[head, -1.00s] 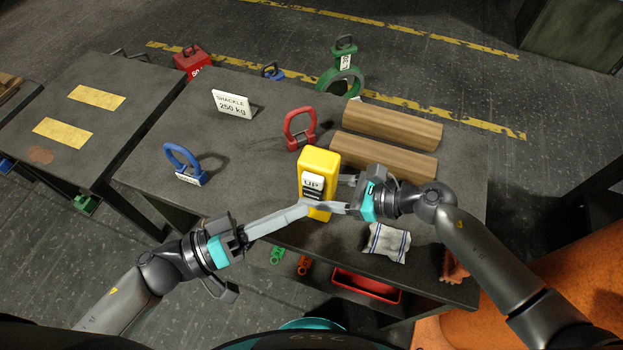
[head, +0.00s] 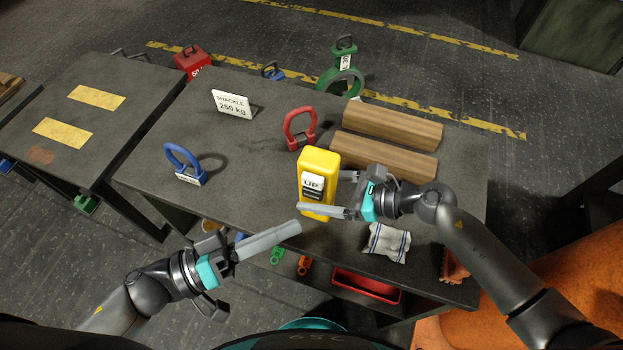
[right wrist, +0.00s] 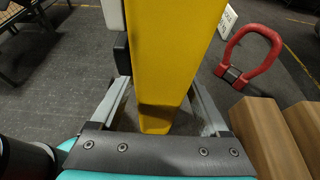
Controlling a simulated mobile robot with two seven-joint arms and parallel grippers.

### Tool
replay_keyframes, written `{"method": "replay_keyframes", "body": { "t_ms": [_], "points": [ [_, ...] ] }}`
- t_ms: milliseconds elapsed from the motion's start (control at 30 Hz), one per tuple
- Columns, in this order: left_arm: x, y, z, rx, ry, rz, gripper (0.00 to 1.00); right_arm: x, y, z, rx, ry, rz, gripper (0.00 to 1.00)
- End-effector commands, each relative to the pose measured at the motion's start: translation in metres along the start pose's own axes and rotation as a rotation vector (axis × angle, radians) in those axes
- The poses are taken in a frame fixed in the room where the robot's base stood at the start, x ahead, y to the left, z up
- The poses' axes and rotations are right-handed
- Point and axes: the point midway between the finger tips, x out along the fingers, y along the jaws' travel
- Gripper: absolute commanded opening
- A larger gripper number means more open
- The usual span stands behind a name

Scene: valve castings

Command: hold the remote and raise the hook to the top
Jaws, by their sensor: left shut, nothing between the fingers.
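The yellow remote (head: 319,160) stands upright over the front of the table, with a white UP button (head: 313,181) and a dark button under it. My right gripper (head: 338,194) is shut on the remote from the right, one finger on each side. The remote also fills the middle of the right wrist view (right wrist: 170,50) between the fingers. My left gripper (head: 297,228) is shut and empty, its fingertips below and left of the remote, apart from it. The hook is not in view.
On the table (head: 235,150) are a blue shackle (head: 183,163), a red shackle (head: 299,128), a sign (head: 232,104), wooden blocks (head: 395,124) and a striped cloth (head: 387,243). A red tray (head: 366,287) sits below the front edge. The table's left-middle is clear.

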Motion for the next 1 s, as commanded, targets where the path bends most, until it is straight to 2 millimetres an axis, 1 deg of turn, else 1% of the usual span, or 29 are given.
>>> {"method": "replay_keyframes", "body": {
  "t_ms": [33,67,100,333,467,567,800,1000],
  "points": [
    [0.000,0.000,0.000,0.000,0.000,0.000,0.00,0.000,0.000,0.000,0.000,0.000,0.000,0.85],
    [0.000,0.000,0.000,0.000,0.000,0.000,0.00,0.000,0.000,0.000,0.000,0.000,0.000,0.89],
    [0.000,0.000,0.000,0.000,0.000,0.000,0.00,0.000,0.000,0.000,0.000,0.000,0.000,0.90],
    [0.000,0.000,0.000,0.000,0.001,0.000,0.00,-0.001,0.000,0.000,-0.001,0.000,0.000,0.90],
    [0.000,0.000,0.000,0.000,0.001,0.000,0.00,-0.008,-0.001,-0.001,-0.001,0.002,-0.001,0.90],
    [0.000,0.000,0.000,0.000,0.000,0.000,0.00,-0.022,0.000,-0.001,-0.001,0.003,-0.001,0.90],
    [0.000,0.000,0.000,0.000,0.000,0.000,0.00,-0.069,0.001,-0.002,0.000,0.005,0.001,0.90],
    [0.000,0.000,0.000,0.000,0.000,0.000,0.00,-0.102,0.001,-0.001,0.001,0.003,0.001,0.90]
  ]
}}
